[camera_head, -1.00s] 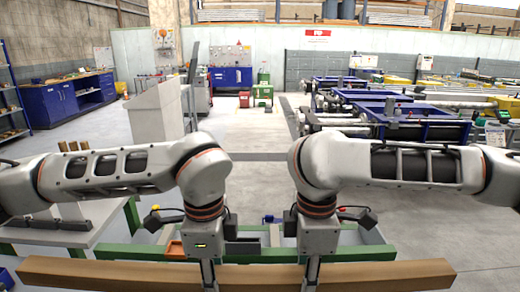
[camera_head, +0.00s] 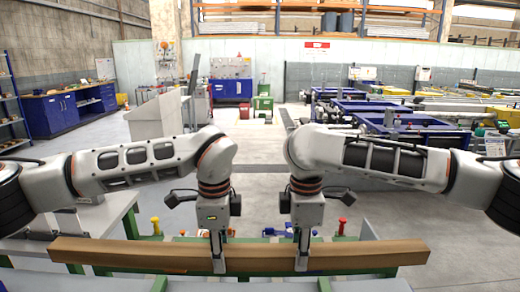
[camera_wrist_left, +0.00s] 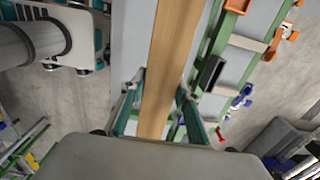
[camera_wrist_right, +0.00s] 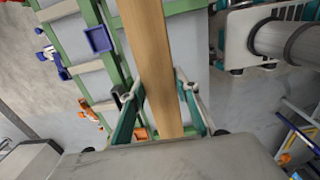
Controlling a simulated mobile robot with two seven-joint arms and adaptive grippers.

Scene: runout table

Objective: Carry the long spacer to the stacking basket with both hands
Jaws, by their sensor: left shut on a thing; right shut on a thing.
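The long spacer (camera_head: 130,252) is a long brown wooden-looking beam. It lies crosswise in front of me in the head view, about level. My left gripper (camera_head: 219,262) is shut on it left of its middle, and my right gripper (camera_head: 302,258) is shut on it right of its middle. In the left wrist view the spacer (camera_wrist_left: 165,60) runs between the left fingers, and in the right wrist view the spacer (camera_wrist_right: 148,45) runs between the right fingers. I cannot tell for sure which thing is the stacking basket; green framing (camera_head: 130,222) shows behind and below the spacer.
A pale grey table (camera_head: 100,218) stands at the left, beyond the spacer. Blue machinery (camera_head: 400,122) is farther right.

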